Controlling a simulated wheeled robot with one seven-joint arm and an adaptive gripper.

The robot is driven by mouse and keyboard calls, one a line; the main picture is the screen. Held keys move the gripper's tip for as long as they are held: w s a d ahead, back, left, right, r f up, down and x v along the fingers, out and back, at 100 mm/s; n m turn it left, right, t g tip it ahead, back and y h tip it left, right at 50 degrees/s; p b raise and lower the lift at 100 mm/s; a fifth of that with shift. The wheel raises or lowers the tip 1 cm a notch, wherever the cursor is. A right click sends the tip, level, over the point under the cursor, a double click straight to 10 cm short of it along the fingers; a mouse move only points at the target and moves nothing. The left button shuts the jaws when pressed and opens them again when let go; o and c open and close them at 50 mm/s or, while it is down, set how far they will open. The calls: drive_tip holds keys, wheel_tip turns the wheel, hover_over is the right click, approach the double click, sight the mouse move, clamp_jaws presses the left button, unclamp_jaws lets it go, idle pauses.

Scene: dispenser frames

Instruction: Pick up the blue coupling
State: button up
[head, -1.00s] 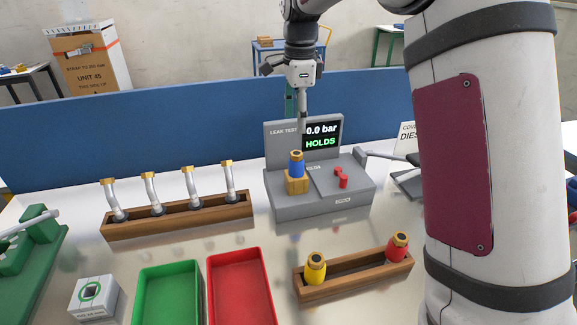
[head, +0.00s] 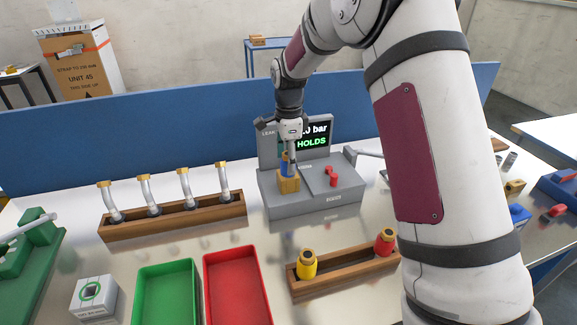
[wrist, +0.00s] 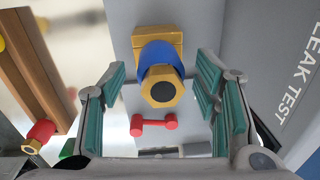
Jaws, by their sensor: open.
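The blue coupling (head: 285,168) stands upright in a brass-coloured block on the grey leak tester (head: 318,205). In the wrist view the blue coupling (wrist: 160,58) shows its brass hex end with a dark bore facing the camera. My gripper (head: 288,155) is above and around the coupling's top in the head view, partly hiding it. In the wrist view my gripper (wrist: 160,95) is open, with a green-padded finger on each side of the coupling and gaps on both sides.
A red handle (head: 332,178) sits on the tester, right of the coupling. A wooden rack (head: 175,218) holds several bent tubes. Another wooden rack (head: 345,272) holds a yellow and a red coupling. Green (head: 165,300) and red (head: 236,295) trays lie in front.

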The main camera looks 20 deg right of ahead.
drive_tip(key=shift+f, duration=0.1)
drive_tip(key=shift+c, duration=0.5)
clamp_jaws()
drive_tip(key=shift+r, duration=0.75)
wheel_tip(320, 180, up, 2)
drive_tip(key=shift+w+r+b, duration=0.1)
drive_tip(key=shift+r+b, duration=0.05)
drive_tip(key=shift+b, duration=0.4)
drive_tip(key=s+d+r, duration=0.1)
drive_tip(key=s+d, duration=0.1)
drive_tip(key=s, duration=0.6)
drive_tip(key=s+d+r, duration=0.1)
drive_tip(key=s+d, duration=0.2)
drive_tip(key=s, duration=0.4)
drive_tip(key=shift+s+a+r+p, duration=0.15)
drive_tip(key=shift+r+p, duration=0.55)
drive_tip(key=shift+r, duration=0.5)
drive_tip(key=shift+s+a+r+p, duration=0.15)
drive_tip(key=shift+r+p, duration=0.55)
drive_tip(key=shift+r, duration=0.5)
